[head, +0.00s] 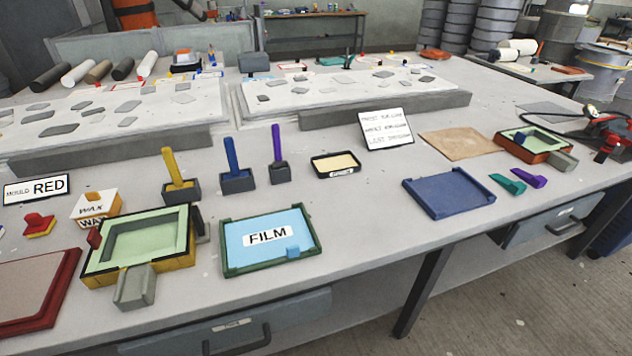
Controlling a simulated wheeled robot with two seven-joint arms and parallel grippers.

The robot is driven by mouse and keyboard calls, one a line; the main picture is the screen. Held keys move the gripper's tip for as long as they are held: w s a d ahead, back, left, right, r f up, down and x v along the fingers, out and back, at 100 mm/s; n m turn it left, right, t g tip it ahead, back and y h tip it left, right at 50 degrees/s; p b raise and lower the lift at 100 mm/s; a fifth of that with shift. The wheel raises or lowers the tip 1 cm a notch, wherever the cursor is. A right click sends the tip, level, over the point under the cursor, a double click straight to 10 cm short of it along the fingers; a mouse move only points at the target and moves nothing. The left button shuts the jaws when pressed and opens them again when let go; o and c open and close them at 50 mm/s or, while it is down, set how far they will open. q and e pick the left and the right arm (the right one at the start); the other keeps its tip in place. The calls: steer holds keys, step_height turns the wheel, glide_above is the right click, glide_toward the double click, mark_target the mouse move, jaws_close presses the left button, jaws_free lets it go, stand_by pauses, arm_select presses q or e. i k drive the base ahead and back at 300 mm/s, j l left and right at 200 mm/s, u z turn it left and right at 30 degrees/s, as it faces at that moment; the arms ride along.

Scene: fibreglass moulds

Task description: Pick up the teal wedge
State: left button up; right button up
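The teal wedge (508,184) lies on the grey table at the right, between the blue tray and a purple wedge. A purple wedge (528,178) lies just to its right, close beside it. Neither of my grippers shows in the head view, and nothing covers the teal wedge.
A blue tray (448,208) lies left of the wedges. Behind them are a green-topped orange mould (533,150) with a grey block (563,161) and a brown sheet (460,144). The table's front edge is near. Left are a FILM tray (240,271) and upright-handled tools.

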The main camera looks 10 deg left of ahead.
mark_target(515, 188)
steer(key=u, duration=0.4)
steer(key=j+u, duration=0.1)
steer(key=u, duration=0.65)
steer(key=j+u, duration=0.1)
steer(key=u, duration=0.3)
steer(key=z, duration=2.45)
steer(key=i+l+u, duration=0.2)
steer(key=i+l, duration=0.25)
steer(key=i+l+u, duration=0.2)
steer(key=i+l, duration=0.15)
steer(key=l, duration=0.2)
